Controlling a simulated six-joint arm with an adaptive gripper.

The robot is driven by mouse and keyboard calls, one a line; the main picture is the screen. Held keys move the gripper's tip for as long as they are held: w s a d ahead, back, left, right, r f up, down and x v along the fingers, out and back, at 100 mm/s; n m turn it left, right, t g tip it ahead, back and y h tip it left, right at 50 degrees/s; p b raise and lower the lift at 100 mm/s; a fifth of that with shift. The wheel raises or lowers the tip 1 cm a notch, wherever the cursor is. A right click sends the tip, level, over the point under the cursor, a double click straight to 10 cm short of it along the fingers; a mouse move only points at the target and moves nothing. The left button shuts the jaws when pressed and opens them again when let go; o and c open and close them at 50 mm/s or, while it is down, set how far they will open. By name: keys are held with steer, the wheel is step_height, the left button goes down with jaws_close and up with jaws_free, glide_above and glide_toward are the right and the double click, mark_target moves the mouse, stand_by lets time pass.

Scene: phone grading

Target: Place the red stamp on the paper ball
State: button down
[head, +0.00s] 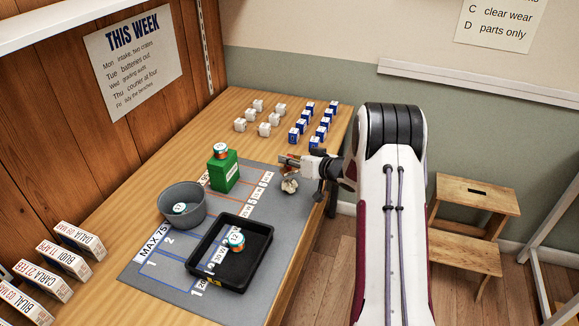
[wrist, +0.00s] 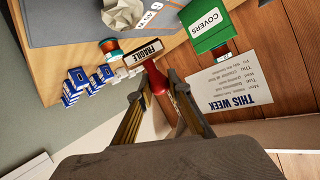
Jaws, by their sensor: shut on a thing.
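My gripper (head: 291,160) is shut on the red stamp (wrist: 156,79), whose red handle sits between the two fingers in the wrist view. Its block, with a white face reading FRAGILE (wrist: 144,52), is at the far end of the handle. In the head view the stamp is small and partly hidden by the gripper. The paper ball (head: 290,186), crumpled and off-white, lies at the mat's right edge, just below my gripper in the picture. It also shows at the top of the wrist view (wrist: 122,14), apart from the stamp.
Several white and blue boxes (head: 302,124) stand behind.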

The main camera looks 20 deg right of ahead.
mark_target(291, 167)
steer(key=shift+f, duration=1.4)
steer(key=shift+f, duration=0.15)
steer(key=c, duration=1.9)
jaws_free()
steer(key=shift+s+r, duration=0.1)
steer(key=shift+r, duration=0.1)
steer(key=shift+v, duration=5.9)
